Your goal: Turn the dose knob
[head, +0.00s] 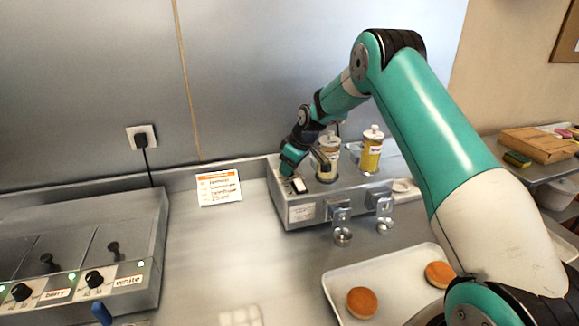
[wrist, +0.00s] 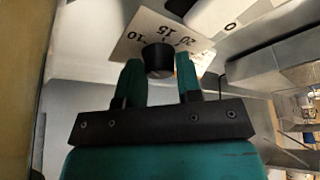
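The dose knob (wrist: 158,60) is a short black knob in the wrist view, in front of a white dial plate (wrist: 140,32) marked 10, 15 and 20. My gripper (wrist: 159,66) has one teal finger on each side of the knob, and both fingertips seem to touch it. In the head view my gripper (head: 288,166) reaches down to the left end of the grey glaze dispenser (head: 300,213) and hides the knob there. A white rocker switch (head: 299,186) shows just in front of it.
Two pump bottles (head: 328,155) (head: 371,152) stand in the dispenser, with small metal cups below its front. A tray with round buns (head: 361,302) lies at the front right. A knobbed control unit (head: 85,250) stands at left. A label card (head: 218,187) leans behind clear counter.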

